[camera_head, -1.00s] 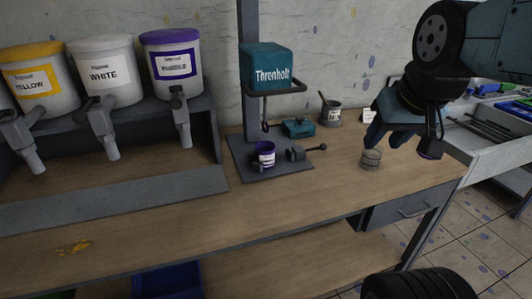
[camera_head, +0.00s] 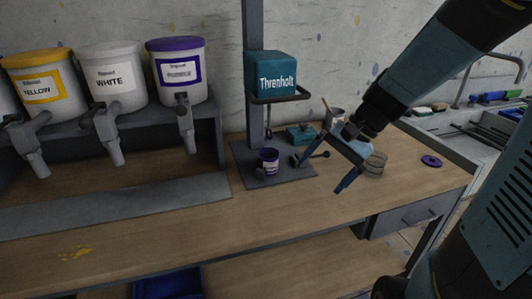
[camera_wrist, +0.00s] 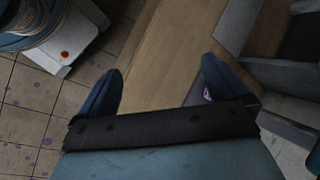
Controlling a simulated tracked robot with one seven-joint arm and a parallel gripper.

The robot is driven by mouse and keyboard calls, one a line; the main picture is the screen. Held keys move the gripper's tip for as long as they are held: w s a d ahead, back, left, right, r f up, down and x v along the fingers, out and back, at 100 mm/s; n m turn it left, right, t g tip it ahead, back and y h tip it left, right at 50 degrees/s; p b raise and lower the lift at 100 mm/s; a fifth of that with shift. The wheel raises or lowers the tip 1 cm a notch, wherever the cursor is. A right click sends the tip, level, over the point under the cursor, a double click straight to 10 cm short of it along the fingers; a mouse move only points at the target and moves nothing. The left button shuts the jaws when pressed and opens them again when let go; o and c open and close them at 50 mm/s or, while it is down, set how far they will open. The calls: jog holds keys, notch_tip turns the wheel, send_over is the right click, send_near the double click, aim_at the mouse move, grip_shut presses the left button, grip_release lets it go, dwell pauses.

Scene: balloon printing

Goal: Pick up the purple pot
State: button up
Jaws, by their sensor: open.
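The small purple pot (camera_head: 269,162) stands upright on the dark base of the mixer stand, in the middle of the head view. It has a pale label and its top looks open. My gripper (camera_head: 322,173) is open and empty, to the right of the pot and apart from it, over the counter. In the wrist view my gripper (camera_wrist: 160,88) shows its two blue fingers wide apart with wooden counter between them. A small purple patch shows by the right finger there; I cannot tell what it is.
The mixer head (camera_head: 277,76) with its bar overhangs the pot. A handled dark metal part (camera_head: 299,160) lies on the base between pot and gripper. A striped grey jar (camera_head: 376,164) and a purple disc (camera_head: 431,161) are on the right.

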jog(key=w+a+f+m+t+y, duration=0.1)
jog(key=w+a+f+m+y, duration=0.2)
jog(key=w+f+m+y, duration=0.45)
jog(key=m+t+y, duration=0.2)
jog(key=m+t, duration=0.6)
jog(key=m, duration=0.3)
send_near(278, 157)
jog(key=shift+n, duration=0.25)
jog(key=x, duration=0.7)
jog(key=shift+w, duration=0.15)
jog(key=shift+x, duration=2.45)
jog(key=shift+f, duration=0.1)
jog(key=c, duration=1.2)
